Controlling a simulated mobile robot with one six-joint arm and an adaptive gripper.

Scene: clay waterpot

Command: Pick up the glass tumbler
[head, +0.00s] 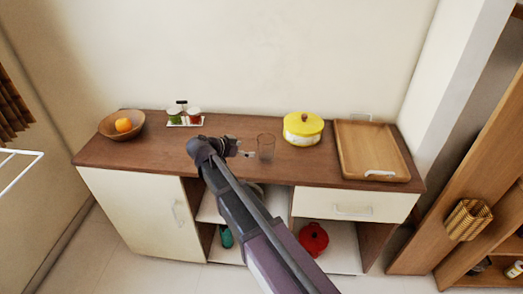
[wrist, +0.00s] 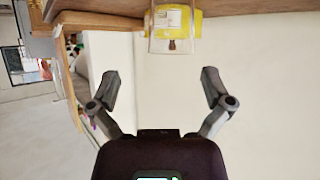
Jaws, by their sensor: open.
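The glass tumbler (head: 266,148) stands upright on the brown countertop, clear and faintly tinted, just right of my gripper (head: 243,152) in the head view. In the wrist view, which looks upside down, the tumbler (wrist: 172,46) shows as a clear outline at the top centre, with the yellow pot behind it. My gripper (wrist: 160,82) is open there, its two fingers spread wide with nothing between them. The tumbler lies beyond the fingertips, roughly centred between them. I cannot tell the exact gap.
The yellow lidded pot (head: 303,129) stands behind and right of the tumbler. A wooden tray (head: 365,150) lies farther right. A small tray with jars (head: 185,120) and a wooden bowl (head: 109,130) with an orange fruit are at left. The countertop (head: 160,150) has bare room left of my gripper.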

